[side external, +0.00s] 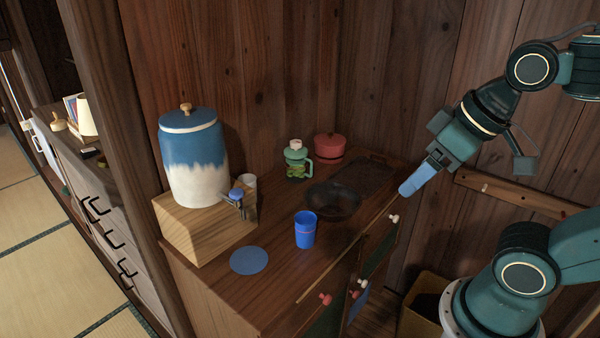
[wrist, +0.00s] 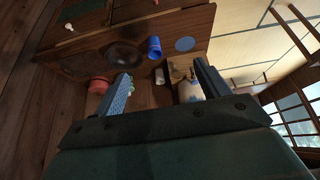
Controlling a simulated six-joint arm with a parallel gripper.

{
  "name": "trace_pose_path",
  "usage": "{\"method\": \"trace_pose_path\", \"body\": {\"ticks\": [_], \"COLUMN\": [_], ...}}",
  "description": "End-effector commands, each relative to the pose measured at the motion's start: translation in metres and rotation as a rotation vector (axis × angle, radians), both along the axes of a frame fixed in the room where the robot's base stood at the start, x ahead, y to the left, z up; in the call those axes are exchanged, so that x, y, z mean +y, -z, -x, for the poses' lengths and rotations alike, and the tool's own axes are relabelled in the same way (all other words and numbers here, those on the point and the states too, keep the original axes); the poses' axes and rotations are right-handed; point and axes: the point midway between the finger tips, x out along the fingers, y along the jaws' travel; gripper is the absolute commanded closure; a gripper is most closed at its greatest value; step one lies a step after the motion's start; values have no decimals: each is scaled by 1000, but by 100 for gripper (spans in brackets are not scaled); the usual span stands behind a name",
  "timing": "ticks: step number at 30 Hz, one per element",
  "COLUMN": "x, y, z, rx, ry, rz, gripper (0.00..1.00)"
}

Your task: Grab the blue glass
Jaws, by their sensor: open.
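The blue glass (side external: 305,230) stands upright on the wooden counter, between the round blue mat and the dark sink basin. In the wrist view the blue glass (wrist: 154,47) shows beyond the fingers, above the gap between them. My gripper (side external: 411,188) is up and to the right of the glass, well apart from it, past the counter's right side. In the wrist view my gripper (wrist: 162,80) has its two blue fingers spread wide with nothing between them.
A blue-and-white dispenser (side external: 194,160) stands on a wooden block (side external: 205,228), with a pale cup (side external: 249,183) beside it. A green-handled jug (side external: 297,162) and red pot (side external: 329,148) are at the back. The round blue mat (side external: 249,260) lies flat; the sink basin (side external: 333,200) is recessed.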

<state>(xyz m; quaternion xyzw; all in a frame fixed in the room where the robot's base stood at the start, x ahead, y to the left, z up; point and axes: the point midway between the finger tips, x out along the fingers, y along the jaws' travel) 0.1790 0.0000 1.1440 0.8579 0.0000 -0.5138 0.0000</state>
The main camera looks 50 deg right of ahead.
Motion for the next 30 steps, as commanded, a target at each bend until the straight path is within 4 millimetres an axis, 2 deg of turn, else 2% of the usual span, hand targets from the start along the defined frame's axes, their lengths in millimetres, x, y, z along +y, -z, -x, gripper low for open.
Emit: {"method": "trace_pose_path", "body": {"ticks": [8,14,23,30], "x": [0,-1,-5,-11], "y": [-1,-2,0,13], "z": [-2,-16,-63,-107], "rx": [4,31,111,178], "ry": [-13,-97,-384,-652], "rz": [7,53,187,288], "gripper": [25,25,25,25]}}
